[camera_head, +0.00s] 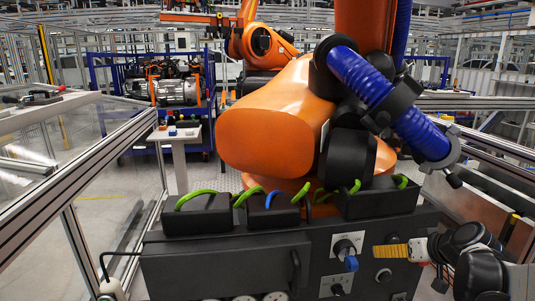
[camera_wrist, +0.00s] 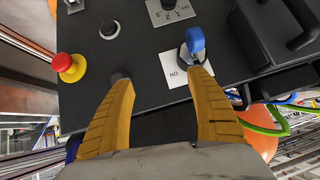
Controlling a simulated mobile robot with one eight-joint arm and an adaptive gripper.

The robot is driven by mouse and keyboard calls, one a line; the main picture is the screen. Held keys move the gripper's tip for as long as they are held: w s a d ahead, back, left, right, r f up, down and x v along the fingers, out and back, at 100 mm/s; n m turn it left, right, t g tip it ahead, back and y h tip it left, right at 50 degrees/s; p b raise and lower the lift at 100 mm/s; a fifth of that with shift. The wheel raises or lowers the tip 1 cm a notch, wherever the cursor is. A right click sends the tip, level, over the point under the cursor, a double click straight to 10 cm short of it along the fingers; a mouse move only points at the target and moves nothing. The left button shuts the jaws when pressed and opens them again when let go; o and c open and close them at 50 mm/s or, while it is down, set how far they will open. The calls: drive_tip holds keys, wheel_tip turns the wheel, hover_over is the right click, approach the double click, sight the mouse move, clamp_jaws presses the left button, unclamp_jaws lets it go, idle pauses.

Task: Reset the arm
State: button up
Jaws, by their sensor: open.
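My gripper (camera_head: 376,252) is at the lower right of the head view, in front of the dark control panel (camera_head: 225,270). In the wrist view, its two yellow fingers are spread apart and empty, and my gripper (camera_wrist: 160,76) faces the panel. A blue switch handle (camera_wrist: 195,42) on a white label plate stands just beyond the right fingertip; I cannot tell whether they touch. In the head view the blue handle (camera_head: 351,263) is left of my fingers. A red button on a yellow base (camera_wrist: 70,65) is at the left. The big orange arm (camera_head: 270,125) stands behind the panel.
Black connector boxes with green cables (camera_head: 198,212) line the panel top. A black knob (camera_wrist: 109,28) and a numbered selector plate (camera_wrist: 168,10) are on the panel. Metal-framed barriers (camera_head: 80,175) flank both sides. A small table (camera_head: 175,136) stands at the back left.

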drive_tip(key=s+a+r+g, duration=0.1)
drive_tip(key=s+a+r, duration=0.1)
drive_tip(key=s+a, duration=0.3)
drive_tip(key=s+a+r+g, duration=0.15)
drive_tip(key=s+a, duration=0.25)
drive_tip(key=a, duration=0.4)
drive_tip(key=s+a+h, duration=0.2)
drive_tip(key=s+a, duration=0.4)
drive_tip(key=s, duration=0.6)
drive_tip(key=shift+s+a+f+m, duration=0.3)
drive_tip(key=shift+s+a+f, duration=0.05)
idle(1.0)
